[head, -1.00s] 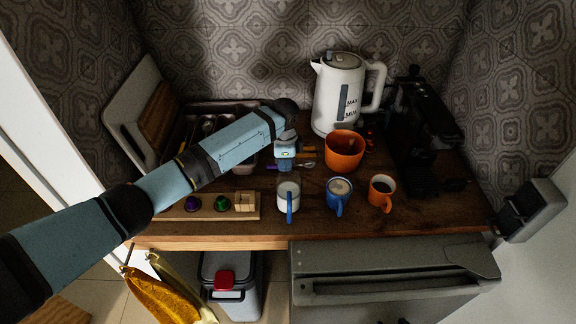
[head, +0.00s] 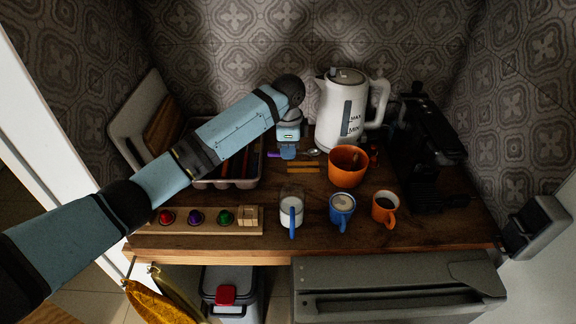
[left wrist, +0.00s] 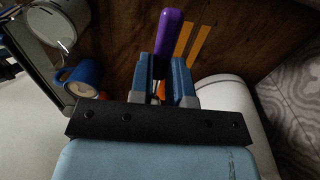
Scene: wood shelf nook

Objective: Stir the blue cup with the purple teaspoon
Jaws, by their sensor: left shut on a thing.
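The purple teaspoon (head: 273,154) is in my left gripper (head: 288,154), which is shut on its handle. Its metal bowl (head: 313,152) points right in the head view. In the left wrist view the purple handle (left wrist: 168,35) stands out beyond the fingers (left wrist: 165,80). The blue cup (head: 342,212) stands upright at the front of the wooden counter, with a pale drink in it. It also shows in the left wrist view (left wrist: 86,73). The gripper is behind and left of this cup, apart from it. My right gripper is not in view.
A glass mug with a blue handle (head: 291,211) and an orange cup (head: 385,208) flank the blue cup. Behind are a larger orange cup (head: 347,166), a white kettle (head: 342,110) and a black machine (head: 428,155). Two orange sticks (head: 303,167) lie on the counter (head: 265,243).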

